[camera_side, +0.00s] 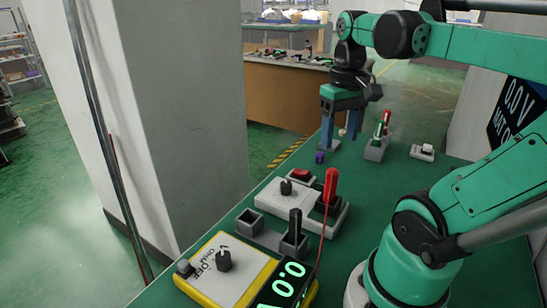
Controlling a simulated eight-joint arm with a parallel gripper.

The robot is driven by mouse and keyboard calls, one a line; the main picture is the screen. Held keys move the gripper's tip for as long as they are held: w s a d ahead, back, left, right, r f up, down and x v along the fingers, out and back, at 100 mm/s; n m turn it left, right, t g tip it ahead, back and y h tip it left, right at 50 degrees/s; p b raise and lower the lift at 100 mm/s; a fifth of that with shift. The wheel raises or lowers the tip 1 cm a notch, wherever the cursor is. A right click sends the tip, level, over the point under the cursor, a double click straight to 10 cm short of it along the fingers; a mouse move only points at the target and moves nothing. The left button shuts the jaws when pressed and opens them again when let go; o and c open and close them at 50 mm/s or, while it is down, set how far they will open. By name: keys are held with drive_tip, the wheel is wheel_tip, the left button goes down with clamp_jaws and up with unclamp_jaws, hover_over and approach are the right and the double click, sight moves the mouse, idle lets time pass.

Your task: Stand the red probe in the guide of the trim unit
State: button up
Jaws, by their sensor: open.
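The red probe (331,186) stands upright, or nearly so, at the dark guide block (325,208) on the right end of the white unit with a black knob, which I take as the trim unit (283,200). Its lower tip is hidden. A thin red lead (320,245) runs from it down toward the yellow meter. My gripper (339,141) is open and empty, with its fingers pointing down over the far part of the green bench. It is apart from the probe, farther back.
A grey holder has an empty square socket (249,222) and a black probe (294,227) in another. The yellow meter (222,268) reads 0.0. A small purple piece (319,157), a grey fixture with green and red levers (376,150) and a white switch (423,152) are farther back.

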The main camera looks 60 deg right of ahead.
drive_tip(key=shift+r, duration=0.3)
drive_tip(key=w+a+f+n+t, duration=0.2)
drive_tip(key=w+a+n+t, duration=0.1)
drive_tip(key=a, duration=0.3)
drive_tip(key=w+a+f+n+t, duration=0.3)
drive_tip(key=w+a+t, duration=0.1)
drive_tip(key=w+a, duration=0.2)
drive_tip(key=shift+w+a+f, duration=0.25)
drive_tip(key=shift+a+f, duration=0.05)
drive_tip(key=shift+a, duration=0.35)
